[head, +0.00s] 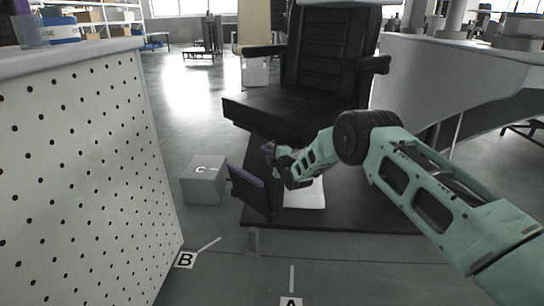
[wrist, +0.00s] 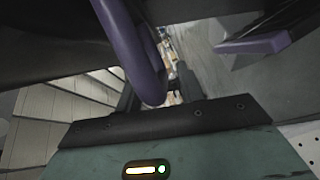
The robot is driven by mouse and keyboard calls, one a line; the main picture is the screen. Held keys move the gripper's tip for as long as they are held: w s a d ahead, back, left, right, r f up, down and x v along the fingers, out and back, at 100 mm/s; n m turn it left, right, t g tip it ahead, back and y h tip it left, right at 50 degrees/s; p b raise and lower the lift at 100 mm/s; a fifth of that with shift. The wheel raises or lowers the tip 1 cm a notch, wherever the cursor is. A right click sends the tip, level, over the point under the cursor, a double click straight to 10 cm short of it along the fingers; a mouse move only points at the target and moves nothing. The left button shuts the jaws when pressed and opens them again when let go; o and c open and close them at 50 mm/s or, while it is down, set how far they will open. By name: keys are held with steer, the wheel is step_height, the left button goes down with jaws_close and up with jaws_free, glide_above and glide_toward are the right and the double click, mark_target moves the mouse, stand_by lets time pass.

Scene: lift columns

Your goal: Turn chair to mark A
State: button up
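The black chair (head: 300,100), with a high back and two armrests, stands on a dark platform (head: 345,205), its seat front toward the lower left. A dark footrest panel with a purple edge (head: 250,190) hangs below the seat. My gripper (head: 272,152) is at the seat's lower front, just above the footrest. In the wrist view, a purple bar (wrist: 145,60) reaches down between my gripper's dark fingers (wrist: 160,88). The fingers stand apart, with a gap beside the bar. Mark A (head: 291,301) is on the floor at the bottom edge, partly cut off.
Mark B (head: 185,260) is on the floor to the left. A grey box (head: 203,185) marked C stands left of the platform. A perforated white counter (head: 75,170) fills the left side. A pale curved counter (head: 455,80) is at right. Floor in front of the platform is mostly clear.

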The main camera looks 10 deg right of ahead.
jaws_close()
steer(key=shift+d, duration=0.1)
